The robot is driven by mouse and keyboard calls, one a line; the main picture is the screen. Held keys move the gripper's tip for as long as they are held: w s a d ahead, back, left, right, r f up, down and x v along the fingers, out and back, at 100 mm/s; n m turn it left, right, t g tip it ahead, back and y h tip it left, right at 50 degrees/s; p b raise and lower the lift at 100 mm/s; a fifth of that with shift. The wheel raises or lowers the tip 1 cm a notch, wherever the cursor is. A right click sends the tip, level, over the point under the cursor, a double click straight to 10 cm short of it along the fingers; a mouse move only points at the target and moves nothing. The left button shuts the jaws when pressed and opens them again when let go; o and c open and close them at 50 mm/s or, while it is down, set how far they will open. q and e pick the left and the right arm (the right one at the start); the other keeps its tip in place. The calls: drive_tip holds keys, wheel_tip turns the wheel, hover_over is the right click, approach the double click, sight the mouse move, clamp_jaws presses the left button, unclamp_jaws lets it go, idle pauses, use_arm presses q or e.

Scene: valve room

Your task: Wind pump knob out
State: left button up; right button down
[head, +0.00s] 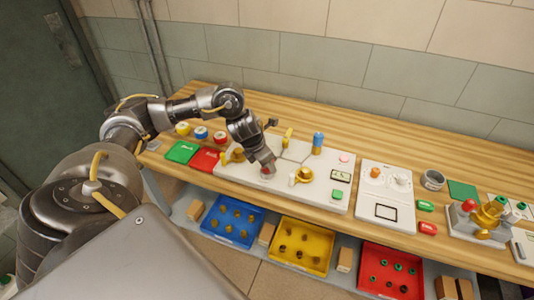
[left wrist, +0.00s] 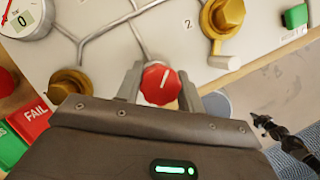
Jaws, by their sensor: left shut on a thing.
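A round red knob with a white pointer line (left wrist: 160,84) sits on the white valve panel (left wrist: 110,50). My left gripper (left wrist: 160,92) is shut on this knob, with one finger on each side of it. In the head view the left gripper (head: 266,168) reaches down onto the front left part of the panel (head: 322,196), and the wrist hides most of the knob. A gauge (left wrist: 22,14) at the panel's corner shows 0. A dark jointed arm, which looks like my right one, shows at the right edge of the left wrist view; its jaws are unclear.
Brass valves flank the knob, one at left (left wrist: 70,82) and one at upper right (left wrist: 222,18). A green tag and a red FAIL tag (left wrist: 30,115) lie left of the panel. Blue (head: 232,218), yellow (head: 303,246) and red (head: 391,271) bins stand on the shelf below.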

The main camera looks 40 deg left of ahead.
use_arm(q)
drive_tip(key=shift+r+n+y+p, duration=0.25)
drive_tip(key=shift+n+y+p, duration=0.15)
drive_tip(key=shift+n+p, duration=0.45)
drive_tip(key=n+y+p, duration=0.1)
drive_tip(key=n+p, duration=0.2)
drive_tip(key=n+y+p, duration=0.1)
drive_tip(key=n+p, duration=0.2)
drive_tip(key=shift+f+n+y+p, duration=0.15)
drive_tip(key=shift+n+y+p, duration=0.25)
drive_tip(key=shift+n+p, duration=0.75)
drive_tip(key=o, duration=1)
